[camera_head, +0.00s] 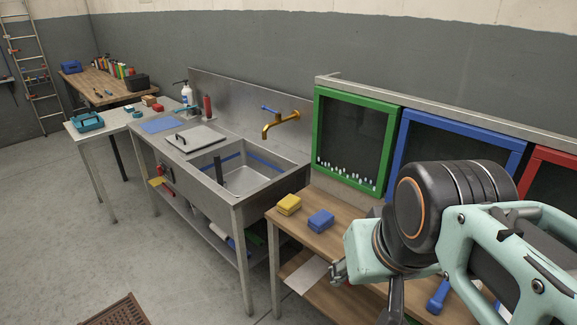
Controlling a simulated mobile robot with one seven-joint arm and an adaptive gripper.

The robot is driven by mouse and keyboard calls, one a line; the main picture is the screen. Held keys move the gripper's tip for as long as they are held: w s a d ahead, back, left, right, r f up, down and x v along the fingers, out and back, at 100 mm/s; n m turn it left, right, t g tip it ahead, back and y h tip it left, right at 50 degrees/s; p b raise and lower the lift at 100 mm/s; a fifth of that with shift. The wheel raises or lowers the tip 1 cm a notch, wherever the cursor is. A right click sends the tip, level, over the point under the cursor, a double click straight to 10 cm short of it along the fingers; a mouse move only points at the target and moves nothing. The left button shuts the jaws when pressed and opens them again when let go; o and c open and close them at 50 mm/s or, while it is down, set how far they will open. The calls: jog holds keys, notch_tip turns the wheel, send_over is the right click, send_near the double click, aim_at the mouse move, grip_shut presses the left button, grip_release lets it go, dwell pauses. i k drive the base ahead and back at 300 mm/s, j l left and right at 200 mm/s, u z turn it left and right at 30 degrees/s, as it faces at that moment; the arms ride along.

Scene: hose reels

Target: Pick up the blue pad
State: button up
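The blue pad (320,221) is a small, thick block lying on the wooden bench top (288,223), near its left end. A similar yellow pad (289,204) lies just to its left and slightly behind. The blue pad is uncovered and nothing touches it from above. My gripper (395,303) is partly in view below my arm's end, to the right of and nearer than the blue pad, apart from it. Its fingertips are hidden or cut off by the lower picture edge, so its opening cannot be told.
A steel sink (236,178) stands left of the bench, with a flat blue sheet (162,124) on its far end. Green (352,138) and blue (460,136) framed panels rise behind the bench. A blue tool-like object (438,296) lies at right.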

aim_at(322, 219)
jog(key=z, duration=1.9)
jog(key=u, duration=1.75)
jog(key=i+j+z, duration=0.5)
jog(key=i+j, duration=0.35)
